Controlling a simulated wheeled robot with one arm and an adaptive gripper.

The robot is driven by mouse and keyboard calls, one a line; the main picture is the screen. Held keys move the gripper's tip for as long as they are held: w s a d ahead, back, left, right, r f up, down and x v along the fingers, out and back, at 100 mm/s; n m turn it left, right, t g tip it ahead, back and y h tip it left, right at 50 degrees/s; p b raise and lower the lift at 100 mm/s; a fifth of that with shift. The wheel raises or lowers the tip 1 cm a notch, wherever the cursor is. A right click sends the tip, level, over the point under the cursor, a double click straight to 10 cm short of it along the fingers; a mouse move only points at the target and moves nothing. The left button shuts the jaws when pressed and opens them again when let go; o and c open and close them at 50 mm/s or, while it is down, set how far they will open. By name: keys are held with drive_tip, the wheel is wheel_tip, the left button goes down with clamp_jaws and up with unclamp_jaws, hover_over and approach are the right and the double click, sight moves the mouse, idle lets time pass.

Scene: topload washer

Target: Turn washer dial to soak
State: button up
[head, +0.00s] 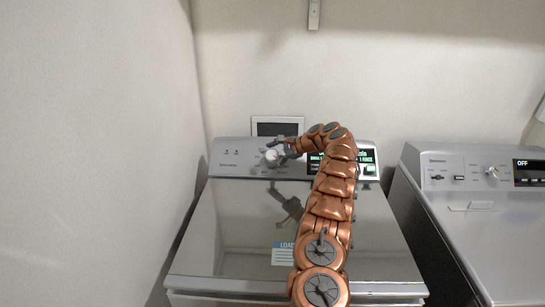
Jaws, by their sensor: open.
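The topload washer (235,230) stands in the middle, with its lid closed and its control panel (232,162) along the back. The round silver-white washer dial (271,156) sits left of centre on that panel. My gripper (276,151) is at the dial, with its dark fingers open around or just in front of it; I cannot tell whether they touch it.
A second machine (490,220) stands to the right, with its own knob (492,172) and a display reading OFF (530,165). A wall (90,150) is close on the left. A white framed panel (277,126) is on the back wall behind the washer.

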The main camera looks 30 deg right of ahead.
drive_tip(key=v, duration=1.2)
drive_tip(key=shift+a, duration=0.1)
